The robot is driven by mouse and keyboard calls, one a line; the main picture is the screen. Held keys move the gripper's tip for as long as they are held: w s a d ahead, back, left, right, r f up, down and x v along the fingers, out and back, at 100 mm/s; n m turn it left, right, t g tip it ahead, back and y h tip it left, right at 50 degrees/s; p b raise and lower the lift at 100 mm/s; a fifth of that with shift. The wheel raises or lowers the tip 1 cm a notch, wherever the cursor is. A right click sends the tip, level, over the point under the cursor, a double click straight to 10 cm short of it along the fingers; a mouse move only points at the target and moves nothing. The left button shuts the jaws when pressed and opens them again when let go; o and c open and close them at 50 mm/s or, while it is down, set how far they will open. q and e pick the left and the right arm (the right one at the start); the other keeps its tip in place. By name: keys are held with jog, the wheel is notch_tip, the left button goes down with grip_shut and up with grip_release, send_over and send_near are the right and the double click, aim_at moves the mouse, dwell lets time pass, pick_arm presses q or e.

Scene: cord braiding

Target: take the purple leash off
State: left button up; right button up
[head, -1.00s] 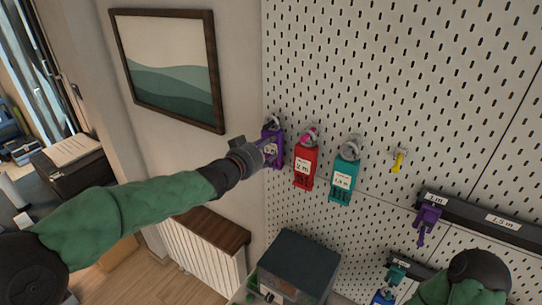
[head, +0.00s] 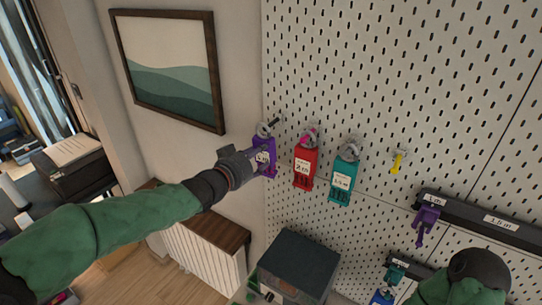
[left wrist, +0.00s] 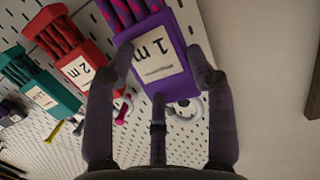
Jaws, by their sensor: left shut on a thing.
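The purple leash (head: 265,158) is a purple holder with a "1 m" label and a grey ring at its top. My left gripper (head: 252,160) is shut on it, and the fingers cover part of its left side. In the left wrist view the purple leash (left wrist: 158,55) sits between the fingers, with pink-and-purple cord showing. In the head view its ring appears left of and slightly below a dark peg (head: 276,121) on the pegboard. My right gripper is out of view; only part of that arm shows at the lower right.
A red leash (head: 305,168) and a teal leash (head: 343,177) hang just to the right. A yellow hook (head: 398,162) is further right. A dark rail (head: 465,214) with length labels holds a purple clip (head: 427,222).

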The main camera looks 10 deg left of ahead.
pick_arm(q)
jog(key=shift+f+p+v, duration=0.2)
jog(key=shift+p+v, duration=0.15)
jog(key=shift+v, duration=1.05)
